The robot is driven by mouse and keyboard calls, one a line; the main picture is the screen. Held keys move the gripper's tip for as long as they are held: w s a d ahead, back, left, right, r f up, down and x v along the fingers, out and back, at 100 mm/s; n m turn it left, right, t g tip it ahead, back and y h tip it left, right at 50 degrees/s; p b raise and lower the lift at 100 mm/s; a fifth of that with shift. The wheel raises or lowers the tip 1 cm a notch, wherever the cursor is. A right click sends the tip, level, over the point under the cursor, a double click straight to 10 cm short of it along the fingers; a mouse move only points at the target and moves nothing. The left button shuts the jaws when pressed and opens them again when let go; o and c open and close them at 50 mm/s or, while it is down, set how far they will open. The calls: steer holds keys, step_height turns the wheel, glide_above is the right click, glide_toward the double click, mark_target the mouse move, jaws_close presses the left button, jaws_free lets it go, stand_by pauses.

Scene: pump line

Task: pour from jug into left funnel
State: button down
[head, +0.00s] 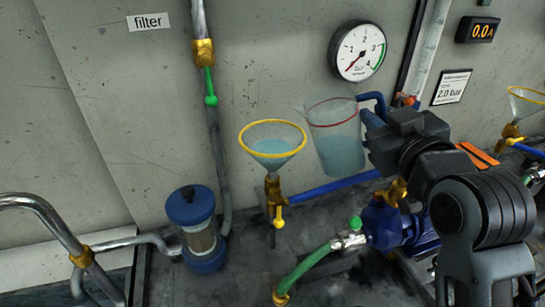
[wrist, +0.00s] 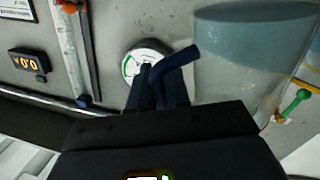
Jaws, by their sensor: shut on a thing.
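The clear jug (head: 337,145) has a red line near its top, a blue handle (wrist: 176,62) and pale blue liquid inside. My gripper (head: 374,118) is shut on the handle, at the jug's right side. The jug is held in the air, its top leaning slightly left. The left funnel (head: 273,143) has a yellow rim and holds some pale blue liquid. In the head view the jug's spout side is just right of and a little above the funnel rim. No stream shows. The wrist view shows the jug (wrist: 235,75) at the upper right.
A round gauge (head: 358,51) is on the wall behind. A blue filter housing (head: 196,228) stands left of the funnel, and a blue pump (head: 392,222) with a green hose (head: 304,268) is below the jug. Another funnel (head: 526,102) is at the far right.

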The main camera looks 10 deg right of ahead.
step_height(320, 180, up, 9)
steer(key=p, duration=0.8)
steer(key=shift+r+p, duration=0.15)
steer(key=shift+p, duration=0.15)
steer(key=m+b, duration=0.1)
steer(key=m, duration=0.2)
steer(key=shift+m+t, duration=0.3)
steer(key=shift+t, duration=0.1)
steer(key=shift+s, duration=0.1)
stand_by(0.4)
